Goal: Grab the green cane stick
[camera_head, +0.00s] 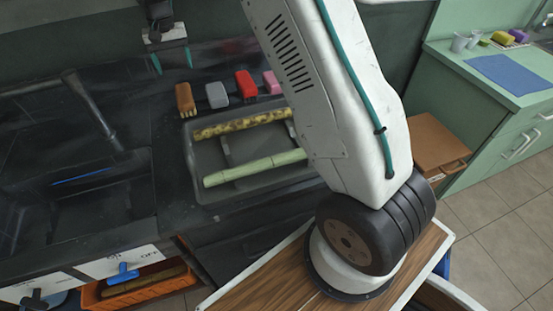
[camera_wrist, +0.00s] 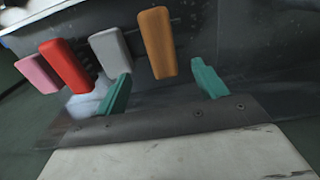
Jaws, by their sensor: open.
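The green cane stick (camera_head: 255,168) lies in a dark tray (camera_head: 196,170) on the black counter, in the head view. A brown-spotted yellow cane stick (camera_head: 240,123) lies behind it in the same tray. My arm hides the right ends of both sticks. My gripper (camera_head: 172,62) is up at the back, beyond the tray and apart from both sticks. In the wrist view its two teal fingers (camera_wrist: 160,95) stand wide apart with nothing held between them. The green stick is not in the wrist view.
A row of brushes stands behind the tray: brown (camera_head: 186,100), grey (camera_head: 217,95), red (camera_head: 246,85) and pink (camera_head: 272,83). A black sink with a faucet (camera_head: 92,108) is at left. An orange crate (camera_head: 95,297) sits low at front left.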

